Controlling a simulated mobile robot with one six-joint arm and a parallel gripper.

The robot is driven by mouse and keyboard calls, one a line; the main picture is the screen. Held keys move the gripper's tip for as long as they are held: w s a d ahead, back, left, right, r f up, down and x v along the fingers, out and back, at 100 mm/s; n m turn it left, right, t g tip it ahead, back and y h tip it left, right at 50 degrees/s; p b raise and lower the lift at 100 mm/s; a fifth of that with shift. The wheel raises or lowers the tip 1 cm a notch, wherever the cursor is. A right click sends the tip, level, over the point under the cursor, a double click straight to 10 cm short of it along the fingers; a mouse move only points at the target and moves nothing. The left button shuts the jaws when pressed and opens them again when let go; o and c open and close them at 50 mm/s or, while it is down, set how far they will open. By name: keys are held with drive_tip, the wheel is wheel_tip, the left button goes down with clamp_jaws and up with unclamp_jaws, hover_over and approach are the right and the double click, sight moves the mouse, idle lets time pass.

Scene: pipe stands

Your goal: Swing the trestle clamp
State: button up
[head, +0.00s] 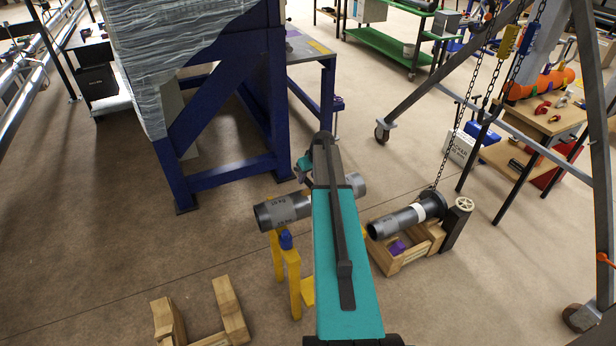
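A grey pipe (285,212) lies across a yellow trestle (293,280) in the middle of the head view. Its middle is hidden behind my teal arm, and its other end (355,185) shows to the right of the arm. A blue part (286,239), possibly of the trestle clamp, sits at the yellow post just below the pipe; whether the clamp is swung open or over the pipe cannot be told. The far end of my arm, with my gripper (304,168), is close above and behind the pipe. Its fingers cannot be made out, nor any contact.
A dark flanged pipe (405,219) hangs on a chain over a wooden crate (403,260) at right. A blue steel frame (225,170) with a wrapped load stands behind left. A wooden cradle (232,310) lies front left. A grey gantry leg (445,80) stands right. Left floor is clear.

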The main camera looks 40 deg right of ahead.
drive_tip(key=shift+a, duration=0.1)
drive_tip(key=shift+r, duration=0.1)
drive_tip(key=b+v, duration=0.3)
drive_tip(key=v, duration=1)
drive_tip(key=shift+r, duration=0.25)
idle(0.3)
